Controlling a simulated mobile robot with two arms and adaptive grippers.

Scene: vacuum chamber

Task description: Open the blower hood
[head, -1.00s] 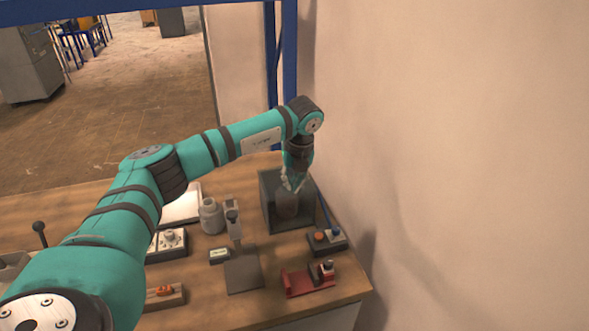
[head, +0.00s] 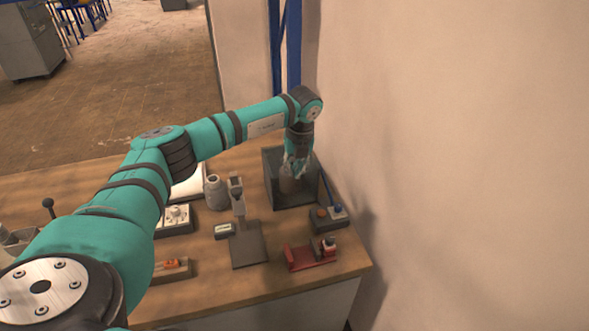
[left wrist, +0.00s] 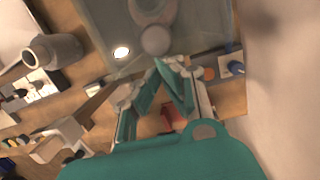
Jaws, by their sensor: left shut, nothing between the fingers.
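The blower hood appears to be the dark, partly see-through box (head: 274,200) at the back right of the bench, by the wall. A grey rounded jar-like object (head: 289,183) shows in or behind it. In the left wrist view, a see-through pane (left wrist: 105,20) fills the top, with a round knob-like shape (left wrist: 155,40) just beyond the fingertips. My left gripper (head: 296,168) points down over the box. Its fingers (left wrist: 162,66) are together and empty. I cannot tell whether they touch the hood. My right gripper is in neither view.
A box with red and blue knobs (head: 329,219) stands right of the hood, close to the wall (head: 450,150). A red fixture (head: 310,255), a grey stand (head: 249,245) and a grey bottle (head: 215,193) stand nearby. The bench's front right corner is clear.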

